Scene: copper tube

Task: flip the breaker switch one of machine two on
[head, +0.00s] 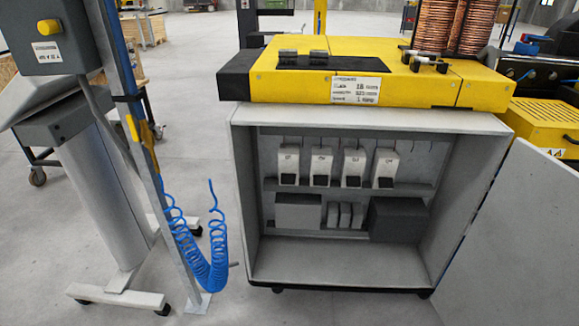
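An open grey cabinet (240,190) stands under a yellow machine top (380,72). Inside, a row of several white breaker units with dark lower parts sits on the upper rail. The leftmost unit (288,158) and the rightmost unit (385,160) bear small labels too blurred to read. I cannot tell the switch positions. The cabinet door (520,225) hangs open at the right. No label that I can read marks this as machine two. Neither of my grippers is in view.
Below the breakers are a grey box (298,212), a dark box (397,219) and small white modules (345,215). A metal post with a blue coiled hose (212,265) and a wheeled pedestal (105,190) stand at the left. The floor before the cabinet (340,308) is clear.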

